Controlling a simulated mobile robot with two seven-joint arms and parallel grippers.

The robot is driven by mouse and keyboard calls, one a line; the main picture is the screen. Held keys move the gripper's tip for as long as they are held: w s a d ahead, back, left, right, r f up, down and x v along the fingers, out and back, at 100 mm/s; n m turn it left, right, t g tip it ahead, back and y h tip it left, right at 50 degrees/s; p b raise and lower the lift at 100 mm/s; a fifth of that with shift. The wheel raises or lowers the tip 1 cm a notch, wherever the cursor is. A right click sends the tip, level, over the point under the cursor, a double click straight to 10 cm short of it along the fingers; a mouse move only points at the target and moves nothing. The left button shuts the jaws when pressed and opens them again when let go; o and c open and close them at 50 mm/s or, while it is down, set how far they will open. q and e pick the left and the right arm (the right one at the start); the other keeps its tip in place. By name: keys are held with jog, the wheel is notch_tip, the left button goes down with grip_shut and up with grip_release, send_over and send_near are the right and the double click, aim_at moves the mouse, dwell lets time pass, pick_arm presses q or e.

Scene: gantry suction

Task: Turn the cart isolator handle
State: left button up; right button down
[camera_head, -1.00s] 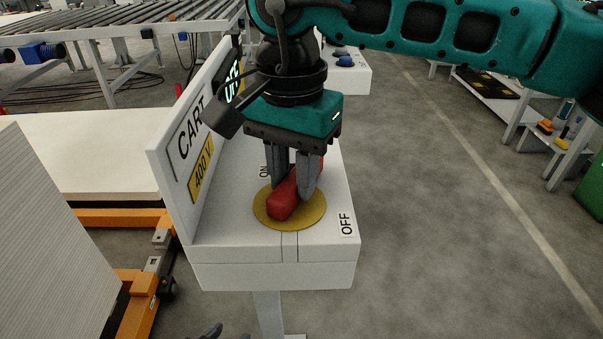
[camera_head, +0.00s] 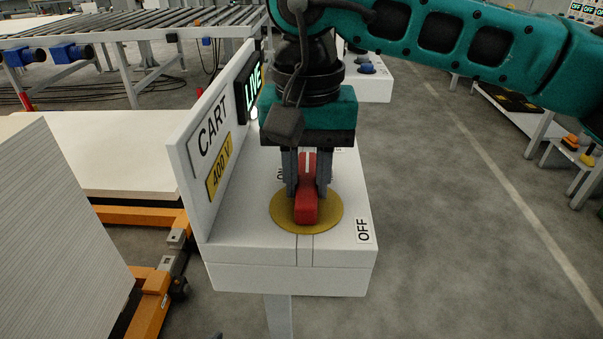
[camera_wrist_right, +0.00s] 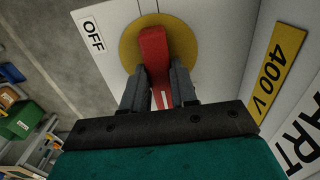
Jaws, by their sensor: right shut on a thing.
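The red isolator handle (camera_head: 306,204) sits on a round yellow plate (camera_head: 279,213) on top of the white cart box (camera_head: 240,240). It points straight toward the front of the box, in line with the seam there. My right gripper (camera_head: 307,190) comes from above and is shut on the handle, one finger on each side. The right wrist view shows the handle (camera_wrist_right: 155,50) between the fingers (camera_wrist_right: 158,85). The OFF label (camera_head: 363,230) is at the right front; the ON label is mostly hidden behind the gripper. The lit display (camera_head: 252,88) reads LIVE. My left gripper is not in view.
An upright panel (camera_head: 208,150) marked CART and 400 V stands close along the box's left side. A stack of white sheets (camera_head: 60,220) and an orange pallet truck (camera_head: 150,300) are at the left. The grey floor at the right is open.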

aim_at(307, 182)
jog(key=shift+r, duration=0.1)
jog(key=c, duration=0.9)
grip_release()
pick_arm(q)
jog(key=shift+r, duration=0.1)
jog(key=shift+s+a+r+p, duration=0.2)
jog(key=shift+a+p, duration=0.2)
jog(key=shift+p, duration=0.4)
pick_arm(e)
notch_tip(307, 182, up, 13)
jog(key=shift+f, duration=0.1)
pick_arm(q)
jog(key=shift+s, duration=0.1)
